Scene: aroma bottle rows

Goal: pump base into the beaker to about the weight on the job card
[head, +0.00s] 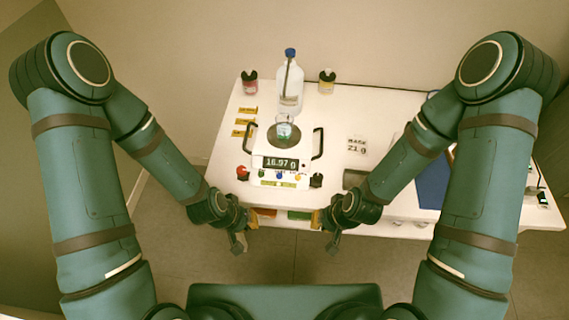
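The glass beaker (285,131) stands on the round dark pan of the scale (284,165). A little pale blue-green liquid shows in it. The scale display seems to read 16.97 g. The clear base bottle (290,92) with a blue top stands upright just behind the beaker. The job card (357,145) lies to the right and seems to read BASE 21 g. My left gripper (239,242) and my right gripper (332,243) hang at the table's front edge, apart from beaker and bottle. Their fingers are too small to tell open from shut.
A small dark-capped bottle with red (250,82) stands at the back left, one with yellow (327,82) at the back right. Yellow labels (243,121) lie left of the scale. A dark handle stands on each side of the scale. A blue panel (432,180) lies at right.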

